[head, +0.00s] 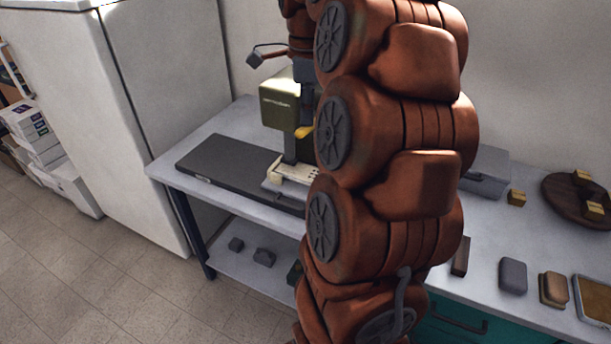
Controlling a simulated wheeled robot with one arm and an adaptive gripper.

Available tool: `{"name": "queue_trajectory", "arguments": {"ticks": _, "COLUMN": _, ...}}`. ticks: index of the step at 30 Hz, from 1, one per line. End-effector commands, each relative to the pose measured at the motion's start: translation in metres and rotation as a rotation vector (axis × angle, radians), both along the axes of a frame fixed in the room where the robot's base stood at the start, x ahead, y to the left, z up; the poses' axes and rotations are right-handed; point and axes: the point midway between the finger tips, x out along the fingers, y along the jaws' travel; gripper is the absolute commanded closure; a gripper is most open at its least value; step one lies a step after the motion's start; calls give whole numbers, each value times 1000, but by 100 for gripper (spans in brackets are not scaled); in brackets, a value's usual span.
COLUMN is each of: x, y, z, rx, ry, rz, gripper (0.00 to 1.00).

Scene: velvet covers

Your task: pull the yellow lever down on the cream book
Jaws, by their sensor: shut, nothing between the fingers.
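A press with an olive-dark head (280,105) stands on the table. The yellow lever (304,132) sticks out at the lower right of the head, partly hidden by my arm. The cream book (291,170) lies below the head, its right part hidden behind my arm. My gripper (305,72) shows only in part as a grey piece beside the top of the press head, above the lever. It is shut and empty. Its fingertips are mostly hidden, so I cannot tell whether they touch anything.
A long dark flat slab (228,162) lies left of the press on the grey table (205,128). At right are a grey box (487,170), a round dark board (565,203) with small brass blocks, several small blocks and a tray (592,300). A white cabinet (165,75) stands left.

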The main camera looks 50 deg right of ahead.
Motion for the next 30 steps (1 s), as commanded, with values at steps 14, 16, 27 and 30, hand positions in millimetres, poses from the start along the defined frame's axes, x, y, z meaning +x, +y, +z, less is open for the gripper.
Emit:
{"name": "queue_trajectory", "arguments": {"ticks": 14, "x": -1, "y": 3, "z": -18, "rx": 1, "ry": 1, "rz": 0, "gripper": 100}}
{"name": "queue_trajectory", "arguments": {"ticks": 16, "x": -1, "y": 3, "z": -18, "rx": 1, "ry": -1, "rz": 0, "gripper": 100}}
{"name": "queue_trajectory", "arguments": {"ticks": 27, "x": -1, "y": 3, "z": -29, "rx": 0, "ry": 0, "rz": 0, "gripper": 100}}
{"name": "queue_trajectory", "arguments": {"ticks": 30, "x": -1, "y": 3, "z": -35, "rx": 0, "ry": -1, "rz": 0, "gripper": 100}}
